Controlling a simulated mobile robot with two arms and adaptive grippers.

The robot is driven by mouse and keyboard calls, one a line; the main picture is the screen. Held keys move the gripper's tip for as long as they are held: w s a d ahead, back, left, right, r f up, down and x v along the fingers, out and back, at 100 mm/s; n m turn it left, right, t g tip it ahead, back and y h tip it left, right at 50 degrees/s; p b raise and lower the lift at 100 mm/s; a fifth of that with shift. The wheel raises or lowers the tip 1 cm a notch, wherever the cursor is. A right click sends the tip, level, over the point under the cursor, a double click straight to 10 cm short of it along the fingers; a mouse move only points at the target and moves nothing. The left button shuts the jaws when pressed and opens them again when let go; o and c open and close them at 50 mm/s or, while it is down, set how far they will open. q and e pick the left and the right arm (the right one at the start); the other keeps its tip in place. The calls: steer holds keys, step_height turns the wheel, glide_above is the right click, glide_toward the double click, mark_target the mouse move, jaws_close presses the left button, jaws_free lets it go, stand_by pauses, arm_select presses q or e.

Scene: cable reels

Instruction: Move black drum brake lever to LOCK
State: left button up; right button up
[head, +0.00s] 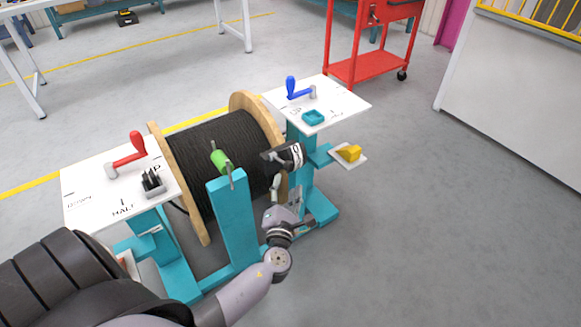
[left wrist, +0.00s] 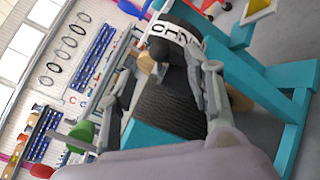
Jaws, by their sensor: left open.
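The black brake lever (head: 272,157) is beside the far flange of the cable drum (head: 215,150), next to a curved black-and-white lettered plate (head: 293,155). I cannot read which mark the lever points to. My left gripper (head: 279,190) is just below the lever in the head view. In the left wrist view the black knob of the lever (left wrist: 164,48) shows between the open fingers of my left gripper (left wrist: 174,66), in front of the lettered plate (left wrist: 178,33). I cannot tell whether a finger touches it. My right gripper is not in view.
A green handle (head: 220,161) tops the teal post (head: 233,215) near my arm. A red lever (head: 130,152) stands on the left white panel, a blue lever (head: 292,88) on the right one. Floor at right is clear.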

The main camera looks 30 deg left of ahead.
mark_target(289, 170)
arm_select(q)
steer(key=b+x, duration=0.1)
steer(key=x, duration=0.7)
steer(key=shift+w+a, duration=0.3)
steer(key=shift+w, duration=0.2)
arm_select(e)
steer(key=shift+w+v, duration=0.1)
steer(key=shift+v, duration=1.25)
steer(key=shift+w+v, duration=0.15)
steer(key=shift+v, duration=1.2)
arm_select(q)
steer(key=shift+c, duration=0.3)
jaws_close()
